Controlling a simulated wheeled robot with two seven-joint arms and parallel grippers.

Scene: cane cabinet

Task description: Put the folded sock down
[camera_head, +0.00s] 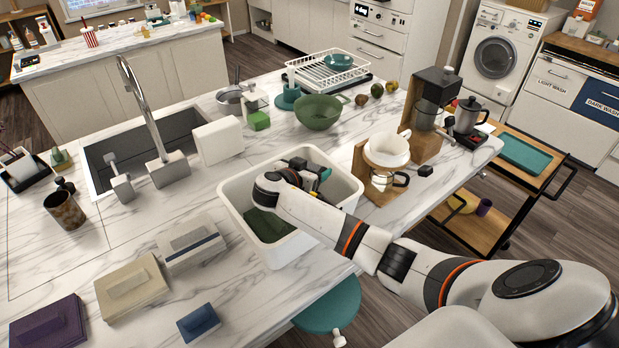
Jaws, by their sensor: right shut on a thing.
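My right arm reaches in from the lower right over a white bin (226,215) on the marble counter. My right gripper (318,172) is at the far right inside of the bin, shut on a small teal-green thing (325,175), apparently the folded sock. The wrist hides most of the fingers and the held thing. Dark green cloth (268,225) lies in the bin under my forearm. A small folded blue cloth (198,322) lies on the counter at the front. My left gripper is not in view.
Folded purple (48,325), beige (130,287) and grey (190,245) cloths lie on the counter left of the bin. A sink with a tall faucet (145,110) is behind. A green bowl (318,112) and a coffee dripper stand (380,170) stand near the bin.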

